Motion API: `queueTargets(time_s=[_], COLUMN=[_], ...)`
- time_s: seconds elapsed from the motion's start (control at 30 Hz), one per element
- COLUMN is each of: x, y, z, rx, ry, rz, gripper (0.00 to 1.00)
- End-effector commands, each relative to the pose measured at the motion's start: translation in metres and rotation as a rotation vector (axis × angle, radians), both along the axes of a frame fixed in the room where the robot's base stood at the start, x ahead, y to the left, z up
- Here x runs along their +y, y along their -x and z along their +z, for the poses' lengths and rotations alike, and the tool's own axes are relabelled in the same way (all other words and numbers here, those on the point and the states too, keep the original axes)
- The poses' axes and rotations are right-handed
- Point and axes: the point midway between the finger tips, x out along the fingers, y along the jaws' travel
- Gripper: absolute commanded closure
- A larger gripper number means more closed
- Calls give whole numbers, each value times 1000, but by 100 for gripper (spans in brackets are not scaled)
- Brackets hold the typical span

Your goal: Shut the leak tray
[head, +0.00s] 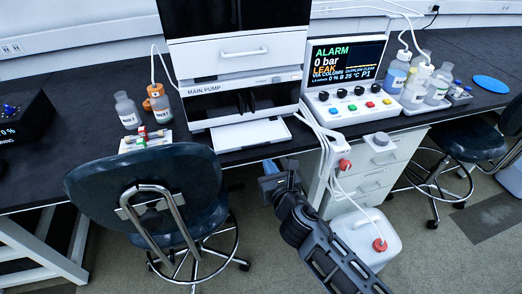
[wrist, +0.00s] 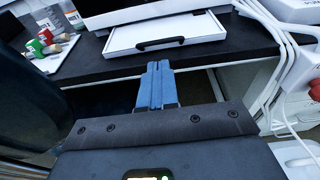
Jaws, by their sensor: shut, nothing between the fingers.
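The leak tray (head: 250,135) is a white shallow drawer at the bottom of the main pump stack, pulled out over the bench's front part. In the wrist view the leak tray (wrist: 190,33) shows its front face with a dark handle (wrist: 160,43). My gripper (head: 268,167) is shut and empty, in front of the bench edge and below the tray. In the wrist view its blue fingers (wrist: 154,66) are together, pointing at the tray front and apart from the handle as far as I can tell.
A dark chair (head: 150,190) stands left of my arm. A white cabinet (head: 375,165) and a white canister (head: 365,238) stand to the right. Pale tubes (head: 318,128) hang beside the tray. The alarm panel (head: 345,75) reads LEAK. Small vials (wrist: 45,42) lie left of the tray.

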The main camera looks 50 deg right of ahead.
Motion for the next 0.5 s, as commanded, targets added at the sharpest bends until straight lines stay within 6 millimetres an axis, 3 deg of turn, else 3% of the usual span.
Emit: queueTargets(time_s=[0.3, 0.5], x=[-32, -42], y=[-48, -64], z=[-11, -16], rx=[-2, -1], ry=[-2, -2], rz=[-2, 0], gripper=[100, 100])
